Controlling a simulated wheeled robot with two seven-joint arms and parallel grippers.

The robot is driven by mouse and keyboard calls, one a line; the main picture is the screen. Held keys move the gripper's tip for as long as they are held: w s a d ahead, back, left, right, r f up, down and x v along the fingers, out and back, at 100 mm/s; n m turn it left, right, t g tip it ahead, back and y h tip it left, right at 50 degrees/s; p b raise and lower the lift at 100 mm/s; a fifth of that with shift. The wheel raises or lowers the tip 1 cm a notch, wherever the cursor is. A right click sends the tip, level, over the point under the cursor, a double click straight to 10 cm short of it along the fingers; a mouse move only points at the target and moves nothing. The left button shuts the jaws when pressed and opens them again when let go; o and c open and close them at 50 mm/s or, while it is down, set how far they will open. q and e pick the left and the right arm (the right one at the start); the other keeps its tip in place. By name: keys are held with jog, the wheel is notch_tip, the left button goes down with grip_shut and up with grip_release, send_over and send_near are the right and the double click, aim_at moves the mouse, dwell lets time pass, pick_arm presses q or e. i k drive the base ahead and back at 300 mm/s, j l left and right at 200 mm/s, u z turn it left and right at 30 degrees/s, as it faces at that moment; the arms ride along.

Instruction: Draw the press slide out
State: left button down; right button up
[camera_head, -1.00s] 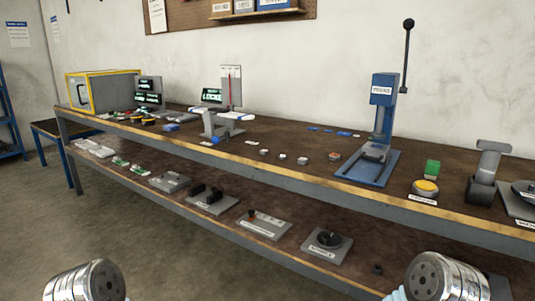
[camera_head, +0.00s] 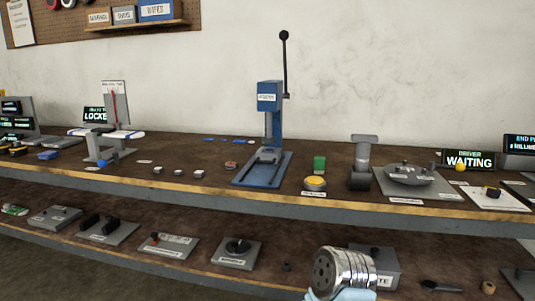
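The blue press (camera_head: 270,130) stands upright on the upper shelf of the bench, near the middle of the head view. Its black-knobbed lever (camera_head: 285,65) points up. A dark slide (camera_head: 265,157) sits low in the press, over its blue base plate (camera_head: 255,177). A silver cylindrical part of my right arm (camera_head: 343,272) shows at the bottom, in front of the lower shelf and well short of the press. No gripper fingers show. My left arm is out of view.
A yellow button (camera_head: 315,183) and a green block (camera_head: 319,164) are right of the press. Further right are a grey clamp-like stand (camera_head: 362,160), a round plate (camera_head: 405,174) and a "WAITING" display (camera_head: 468,160). Small parts lie to the left. The lower shelf (camera_head: 200,250) holds several fixtures.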

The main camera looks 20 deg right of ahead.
aim_at(262, 157)
jog(key=i+j+z, duration=0.1)
jog(key=z, duration=0.6)
